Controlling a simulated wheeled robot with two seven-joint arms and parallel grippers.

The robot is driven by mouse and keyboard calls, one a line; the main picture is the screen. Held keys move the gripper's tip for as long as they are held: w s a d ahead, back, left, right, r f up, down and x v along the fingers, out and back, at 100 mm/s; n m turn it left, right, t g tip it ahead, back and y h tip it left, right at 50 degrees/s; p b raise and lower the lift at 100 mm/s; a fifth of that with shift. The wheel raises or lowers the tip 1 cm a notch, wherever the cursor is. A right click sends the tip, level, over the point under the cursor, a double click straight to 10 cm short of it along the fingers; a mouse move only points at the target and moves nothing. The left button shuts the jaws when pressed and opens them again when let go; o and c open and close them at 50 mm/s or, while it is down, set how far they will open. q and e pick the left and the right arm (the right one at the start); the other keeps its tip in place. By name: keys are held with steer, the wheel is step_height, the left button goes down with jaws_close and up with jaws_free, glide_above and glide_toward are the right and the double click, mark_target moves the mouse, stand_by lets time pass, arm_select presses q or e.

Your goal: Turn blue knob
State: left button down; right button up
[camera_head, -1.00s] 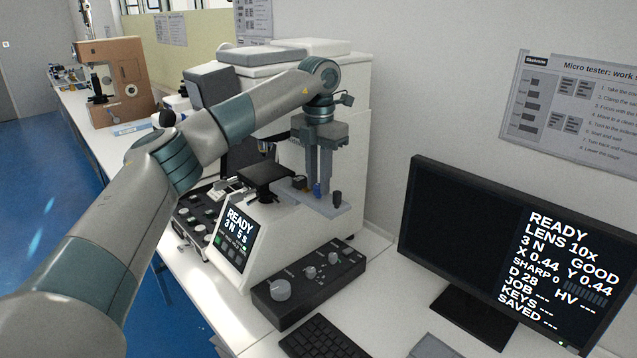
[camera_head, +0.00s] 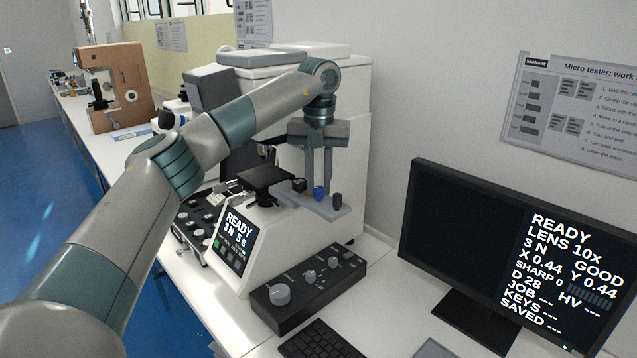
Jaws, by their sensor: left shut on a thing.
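The blue knob (camera_head: 319,193) stands on a small grey plate (camera_head: 334,213) that juts from the white hardness tester (camera_head: 289,224). My left gripper (camera_head: 318,191) points straight down over it, its two fingers on either side of the knob and shut on it. The fingers cover part of the knob's sides. A black knob (camera_head: 337,200) stands to the right on the same plate, and another dark knob (camera_head: 299,185) stands to the left. My right gripper is not in view.
A black stage (camera_head: 266,181) sits left of the plate. A control box with grey knobs (camera_head: 310,284) lies in front, with a keyboard (camera_head: 322,341) nearer. A monitor (camera_head: 470,240) stands at right. My left arm spans the view's left half.

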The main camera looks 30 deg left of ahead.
mark_target(319, 188)
arm_select(q)
steer(key=shift+r, duration=0.1)
steer(key=c, duration=1.6)
jaws_free()
steer(key=shift+d, duration=0.1)
steer(key=shift+o, duration=0.2)
